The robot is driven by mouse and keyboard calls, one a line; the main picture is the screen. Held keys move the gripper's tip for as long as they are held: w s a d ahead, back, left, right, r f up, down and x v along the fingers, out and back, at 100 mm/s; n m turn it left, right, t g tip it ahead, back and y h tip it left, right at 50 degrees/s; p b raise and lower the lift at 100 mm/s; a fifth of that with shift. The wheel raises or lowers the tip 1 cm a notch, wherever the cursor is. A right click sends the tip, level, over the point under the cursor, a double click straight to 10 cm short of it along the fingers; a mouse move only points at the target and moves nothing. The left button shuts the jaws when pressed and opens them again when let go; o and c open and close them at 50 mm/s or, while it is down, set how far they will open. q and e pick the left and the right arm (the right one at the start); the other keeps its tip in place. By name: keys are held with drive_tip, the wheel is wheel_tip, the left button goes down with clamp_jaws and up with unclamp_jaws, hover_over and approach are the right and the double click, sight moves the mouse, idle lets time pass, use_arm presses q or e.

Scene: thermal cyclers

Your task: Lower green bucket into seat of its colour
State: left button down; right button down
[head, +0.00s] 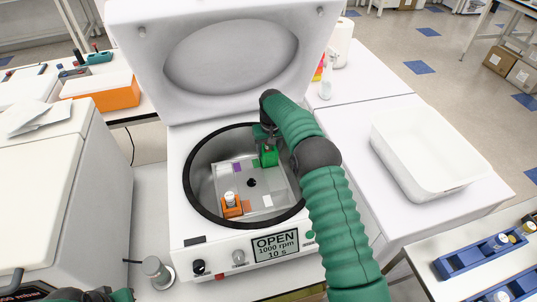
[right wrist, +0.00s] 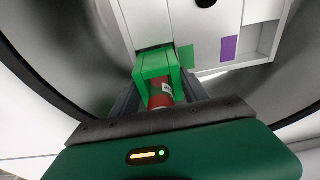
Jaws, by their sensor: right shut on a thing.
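The green bucket (head: 268,156) is at the back right of the rotor (head: 262,186) inside the open centrifuge. My right gripper (right wrist: 160,88) is shut on it. In the right wrist view the green bucket (right wrist: 150,66) holds a reddish-brown tube (right wrist: 160,94). A green mark (right wrist: 186,56) lies on the rotor just right of the bucket, with a purple mark (right wrist: 230,48) farther right. The bucket is over or at the seat beside the green mark; its underside is hidden, so I cannot tell how deep it sits. Only a bit of my left arm shows at the bottom left edge.
An orange bucket (head: 231,207) with a white-capped tube sits at the rotor's front left. The dark bowl rim (head: 188,190) surrounds the rotor, and the raised lid (head: 228,60) stands behind. The panel (head: 275,245) reads OPEN. A white tray (head: 425,150) stands at the right.

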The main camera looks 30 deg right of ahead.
wheel_tip(320, 180, down, 3)
drive_tip(key=shift+r, duration=0.15)
drive_tip(key=c, duration=0.6)
unclamp_jaws()
drive_tip(key=r, duration=0.4)
drive_tip(key=s+r, duration=0.1)
drive_tip(key=r, duration=0.6)
drive_tip(key=shift+s+a+r, duration=0.3)
drive_tip(key=shift+s+r, duration=0.05)
drive_tip(key=shift+s, duration=0.05)
